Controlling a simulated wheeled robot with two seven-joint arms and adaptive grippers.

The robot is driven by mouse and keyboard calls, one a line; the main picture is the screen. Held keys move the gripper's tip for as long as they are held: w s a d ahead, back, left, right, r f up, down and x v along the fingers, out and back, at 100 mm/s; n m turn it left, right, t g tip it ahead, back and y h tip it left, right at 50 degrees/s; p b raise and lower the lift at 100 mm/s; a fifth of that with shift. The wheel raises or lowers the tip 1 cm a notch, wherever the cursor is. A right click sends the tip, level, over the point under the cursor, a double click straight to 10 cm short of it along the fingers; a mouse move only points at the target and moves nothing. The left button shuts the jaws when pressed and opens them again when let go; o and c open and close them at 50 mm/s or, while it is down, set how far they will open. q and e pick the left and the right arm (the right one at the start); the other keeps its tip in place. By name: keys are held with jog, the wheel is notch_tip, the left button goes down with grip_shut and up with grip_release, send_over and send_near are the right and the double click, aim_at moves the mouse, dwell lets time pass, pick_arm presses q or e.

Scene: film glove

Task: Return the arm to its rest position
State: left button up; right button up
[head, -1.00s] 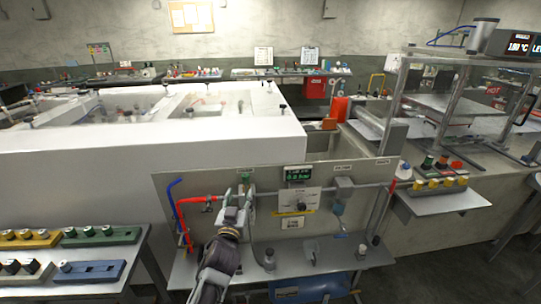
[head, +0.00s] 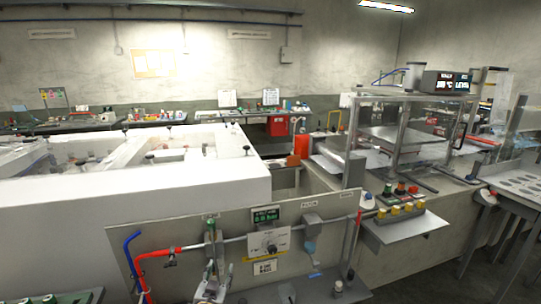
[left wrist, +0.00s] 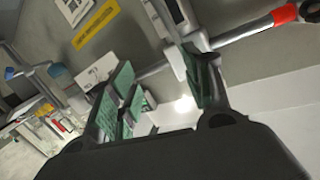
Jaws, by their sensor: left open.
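My left gripper (head: 210,272) is at the bottom of the head view, in front of the upright grey panel (head: 160,222) and just below an upright green-topped valve (head: 211,232) on the pipe. In the left wrist view, the gripper (left wrist: 163,85) shows its two green-padded fingers spread apart, with nothing held between them. The grey pipe (left wrist: 238,37) passes behind the fingers; I cannot tell whether they touch it. Most of the left arm is cut off by the lower picture edge. My right gripper is not in view.
A shelf with yellow buttons (head: 402,235) juts out at right. Dark floor beyond is clear.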

pick_arm(q)
jog(key=s+d+f+g+h, duration=0.1)
jog(key=s+f+g, duration=0.1)
jog(key=f, duration=0.9)
jog(key=s+d+f+g, duration=0.1)
jog(key=s+f+g, duration=0.15)
jog(key=f, duration=0.85)
jog(key=s+a+f+g, duration=0.1)
jog(key=s+f+g, duration=0.1)
jog(key=s+f, duration=0.6)
jog(key=s+a+f+g, duration=0.15)
jog(key=s+f, duration=0.35)
jog(key=f, duration=0.6)
jog(key=s+a+f+g, duration=0.2)
jog(key=s+f, duration=0.4)
jog(key=s, duration=0.3)
jog(key=s+a+f+g, duration=0.1)
jog(key=s+f+g, duration=0.1)
jog(key=s+f, duration=0.65)
jog(key=s+a+f+g, duration=0.1)
jog(key=s+a, duration=0.2)
jog(key=s, duration=0.7)
jog(key=s+a+f+g+y, duration=0.1)
jog(key=s+a+f+g, duration=0.1)
jog(key=s, duration=0.8)
jog(key=shift+a+f, duration=0.15)
jog(key=shift+a, duration=0.7)
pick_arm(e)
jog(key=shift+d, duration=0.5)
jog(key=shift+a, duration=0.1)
